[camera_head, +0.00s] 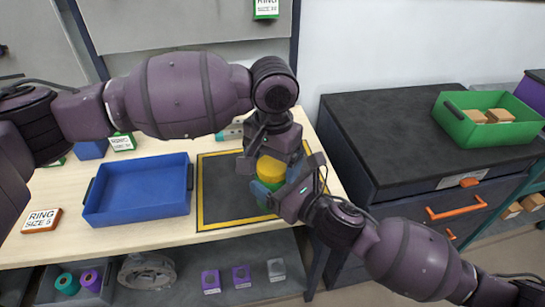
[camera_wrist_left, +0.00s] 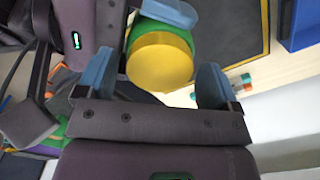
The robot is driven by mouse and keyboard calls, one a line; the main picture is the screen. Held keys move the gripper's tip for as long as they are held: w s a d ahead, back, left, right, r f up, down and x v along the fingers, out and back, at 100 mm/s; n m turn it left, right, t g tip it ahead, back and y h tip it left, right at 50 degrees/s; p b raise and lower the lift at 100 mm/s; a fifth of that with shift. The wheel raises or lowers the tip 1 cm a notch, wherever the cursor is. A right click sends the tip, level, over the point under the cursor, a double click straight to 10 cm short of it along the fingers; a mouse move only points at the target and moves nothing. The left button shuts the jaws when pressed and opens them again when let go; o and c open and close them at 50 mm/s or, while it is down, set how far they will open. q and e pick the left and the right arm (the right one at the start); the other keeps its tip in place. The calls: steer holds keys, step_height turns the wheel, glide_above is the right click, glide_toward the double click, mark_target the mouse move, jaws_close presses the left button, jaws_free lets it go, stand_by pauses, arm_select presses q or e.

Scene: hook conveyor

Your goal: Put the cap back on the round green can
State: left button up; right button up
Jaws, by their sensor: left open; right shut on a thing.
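The round green can (camera_head: 269,184) stands over the dark mat, mostly hidden by my right gripper. The wide yellow cap (camera_head: 270,167) sits on its top; whether it is fully seated, I cannot tell. In the left wrist view the yellow cap (camera_wrist_left: 160,63) shows with a green rim of the can (camera_wrist_left: 165,33) behind it. My right gripper (camera_head: 281,184) is shut on the can's side. My left gripper (camera_wrist_left: 158,78) is open, with its blue fingers apart on either side of the cap. In the head view its wrist is above the can and its fingers are largely hidden.
A yellow-edged dark mat (camera_head: 223,200) lies under the can. An empty blue tray (camera_head: 137,205) stands to its left. A teal-and-white item (camera_head: 231,131) lies behind. A black cabinet (camera_head: 400,130) at right bears a green bin (camera_head: 470,130) with boxes. Both grippers are close together.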

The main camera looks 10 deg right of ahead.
arm_select(q)
steer(key=c, duration=0.9)
steer(key=o, duration=1)
steer(key=shift+r, duration=0.1)
steer(key=shift+r, duration=2.2)
steer(key=shift+o, duration=0.7)
step_height(320, 180, up, 12)
